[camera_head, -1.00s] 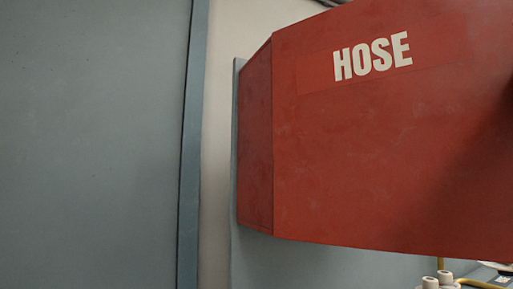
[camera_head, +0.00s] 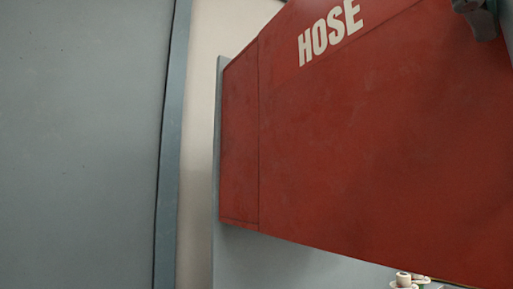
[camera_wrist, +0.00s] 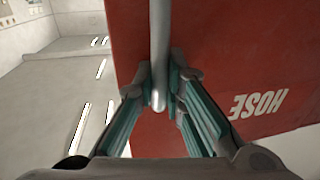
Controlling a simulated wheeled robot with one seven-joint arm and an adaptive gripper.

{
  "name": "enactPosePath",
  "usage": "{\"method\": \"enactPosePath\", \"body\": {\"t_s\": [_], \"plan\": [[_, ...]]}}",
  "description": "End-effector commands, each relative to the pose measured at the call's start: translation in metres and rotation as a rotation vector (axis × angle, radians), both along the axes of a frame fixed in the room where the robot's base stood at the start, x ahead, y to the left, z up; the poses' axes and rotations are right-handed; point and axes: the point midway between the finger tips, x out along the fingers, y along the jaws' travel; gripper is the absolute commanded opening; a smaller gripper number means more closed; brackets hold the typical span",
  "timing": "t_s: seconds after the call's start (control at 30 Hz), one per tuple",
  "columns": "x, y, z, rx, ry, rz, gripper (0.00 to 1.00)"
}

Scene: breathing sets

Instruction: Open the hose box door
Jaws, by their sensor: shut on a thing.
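The red hose box (camera_head: 239,150) has a broad front door (camera_head: 380,160) with white HOSE lettering (camera_head: 330,32). The door's lower edge slopes down towards the right in the head view, and its right edge is out of frame. In the wrist view the door (camera_wrist: 225,60) shows with the lettering upside down. My gripper (camera_wrist: 160,78) has its teal-lined fingers on either side of a grey bar handle (camera_wrist: 158,40) and is shut on it. Part of my gripper also shows at the top right of the head view (camera_head: 480,14). The box's inside is not visible.
A large grey-blue panel (camera_head: 80,150) fills the left, with a pale wall strip (camera_head: 195,150) between it and the box. Small white fittings (camera_head: 404,280) stand below the box at the lower right. The wrist view shows pale wall and floor (camera_wrist: 65,75) at left.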

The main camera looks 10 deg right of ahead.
Motion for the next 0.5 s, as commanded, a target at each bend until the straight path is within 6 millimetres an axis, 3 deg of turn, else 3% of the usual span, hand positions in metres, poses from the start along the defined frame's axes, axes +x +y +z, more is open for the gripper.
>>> {"method": "enactPosePath", "body": {"t_s": [0.4, 0.43, 0.5], "plan": [[0.0011, -0.0008, -0.0064, 0.019, 0.012, 0.001, 0.0], [0.001, -0.0008, -0.0066, 0.02, 0.012, 0.001, 0.17], [0.001, -0.0009, -0.0061, 0.019, 0.012, 0.001, 0.2]]}}
